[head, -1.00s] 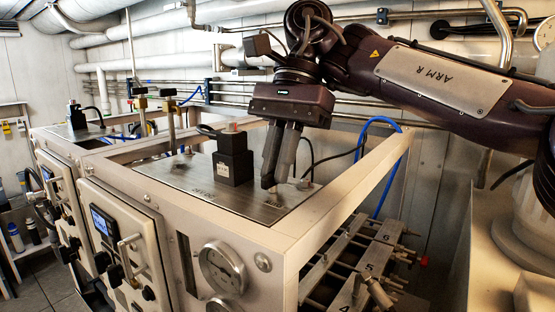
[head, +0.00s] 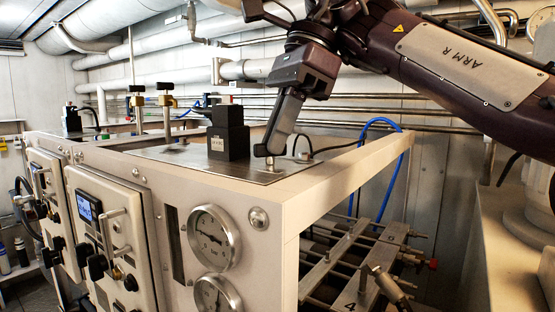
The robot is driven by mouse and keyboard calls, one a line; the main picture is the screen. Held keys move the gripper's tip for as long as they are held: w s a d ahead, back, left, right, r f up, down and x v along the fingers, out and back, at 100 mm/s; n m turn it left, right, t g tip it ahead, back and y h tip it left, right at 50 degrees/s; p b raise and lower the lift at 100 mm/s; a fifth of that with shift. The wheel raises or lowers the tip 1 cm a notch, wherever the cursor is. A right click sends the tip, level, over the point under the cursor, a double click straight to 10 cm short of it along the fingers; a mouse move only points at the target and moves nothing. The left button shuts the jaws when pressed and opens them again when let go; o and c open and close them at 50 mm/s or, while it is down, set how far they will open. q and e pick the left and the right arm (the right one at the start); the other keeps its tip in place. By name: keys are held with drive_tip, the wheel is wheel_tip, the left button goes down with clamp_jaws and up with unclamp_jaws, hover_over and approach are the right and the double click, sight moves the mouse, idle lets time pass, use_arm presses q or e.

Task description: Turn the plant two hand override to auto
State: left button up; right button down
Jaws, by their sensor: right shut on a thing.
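The near watermaker unit is a cream metal cabinet with a grey steel top plate (head: 180,152). A black block with a small label (head: 228,140) stands on this plate. My right gripper (head: 268,152) points down at the plate, right of the black block. Its fingers overlap in this view, and their tips are at a small metal knob (head: 270,164) on the plate. The gripper is shut on this knob, which the fingertips mostly hide. The knob's marking cannot be read from here. My left gripper is not in view.
A second small metal fitting (head: 303,154) stands just right of the fingers. Brass valves (head: 167,110) rise behind the plate. A blue hose (head: 378,124) loops behind the frame bar (head: 345,180). Pressure gauges (head: 213,238) and a small display (head: 90,209) are on the front.

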drive_tip(key=m+b, duration=0.1)
drive_tip(key=m, duration=0.1)
drive_tip(key=m+t+b, duration=0.1)
drive_tip(key=b, duration=0.1)
drive_tip(key=m+t+b, duration=0.1)
drive_tip(key=m+b, duration=0.1)
drive_tip(key=shift+s+f+m, duration=0.1)
drive_tip(key=shift+s+m, duration=0.2)
drive_tip(key=shift+s+m+t+b, duration=0.1)
drive_tip(key=shift+m+t+b, duration=0.5)
drive_tip(key=shift+m+b, duration=0.45)
drive_tip(key=shift+s+a+r+m+t+h+b, duration=0.15)
drive_tip(key=shift+m+t+b, duration=0.1)
drive_tip(key=shift+m, duration=0.6)
drive_tip(key=shift+w+d+r+m+t+h+b, duration=0.15)
drive_tip(key=shift+m+t+b, duration=0.1)
drive_tip(key=shift+m, duration=0.55)
drive_tip(key=shift+s, duration=0.1)
drive_tip(key=c, duration=1.5)
unclamp_jaws()
drive_tip(key=shift+a+f, duration=0.1)
drive_tip(key=shift+a, duration=0.05)
drive_tip(key=p+v, duration=0.4)
drive_tip(key=v, duration=0.3)
drive_tip(key=shift+r, duration=0.4)
